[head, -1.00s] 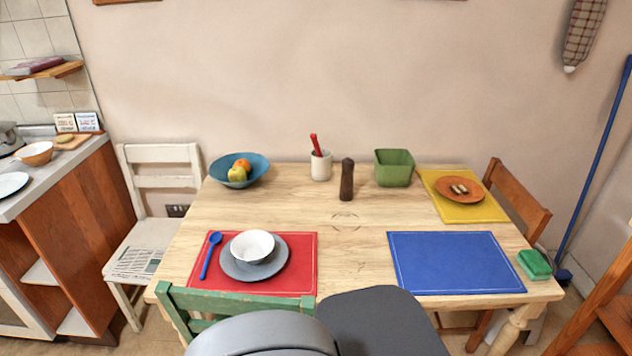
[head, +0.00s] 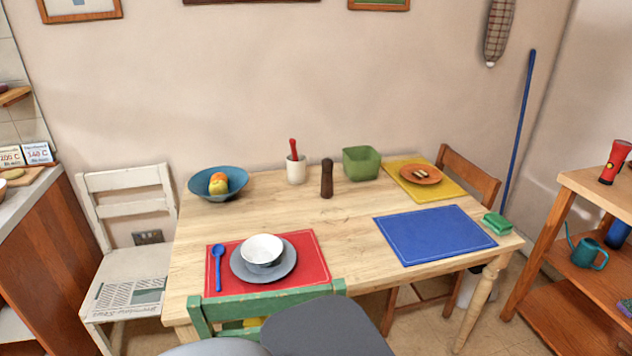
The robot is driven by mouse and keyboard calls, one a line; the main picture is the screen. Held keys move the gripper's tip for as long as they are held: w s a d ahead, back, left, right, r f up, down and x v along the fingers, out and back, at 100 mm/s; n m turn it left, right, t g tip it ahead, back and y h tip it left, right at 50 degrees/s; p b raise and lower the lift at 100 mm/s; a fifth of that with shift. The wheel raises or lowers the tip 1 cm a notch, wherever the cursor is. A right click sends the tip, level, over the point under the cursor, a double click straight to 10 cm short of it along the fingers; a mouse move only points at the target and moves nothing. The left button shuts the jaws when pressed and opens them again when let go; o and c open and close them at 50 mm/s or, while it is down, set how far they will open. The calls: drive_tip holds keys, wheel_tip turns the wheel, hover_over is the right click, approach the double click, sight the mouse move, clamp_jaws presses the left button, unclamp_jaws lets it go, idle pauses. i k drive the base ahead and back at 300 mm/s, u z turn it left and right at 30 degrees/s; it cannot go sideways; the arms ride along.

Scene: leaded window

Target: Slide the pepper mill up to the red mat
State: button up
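The dark brown pepper mill (head: 327,179) stands upright near the back middle of the wooden table, between a white crock and a green bowl. The red mat (head: 312,258) lies at the table's front left, nearer to me than the mill. A grey plate (head: 241,268) with a white bowl (head: 262,249) on it and a blue spoon (head: 217,268) rest on the mat. Bare wood lies between the mill and the mat. My gripper is not in view; only grey parts of my own body show at the bottom edge.
A white crock (head: 296,171) with a red-handled tool, a green bowl (head: 361,163) and a blue fruit bowl (head: 205,186) line the table's back. A blue mat (head: 435,235) lies at right. A green chair (head: 270,302) stands at the front edge, a white chair (head: 125,240) at left.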

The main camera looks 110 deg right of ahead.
sight(327, 179)
drive_tip(key=z, duration=4.1)
drive_tip(key=i, duration=0.45)
drive_tip(key=z, duration=0.05)
drive_tip(key=k, duration=0.5)
drive_tip(key=z, duration=1.35)
drive_tip(key=i, duration=2.35)
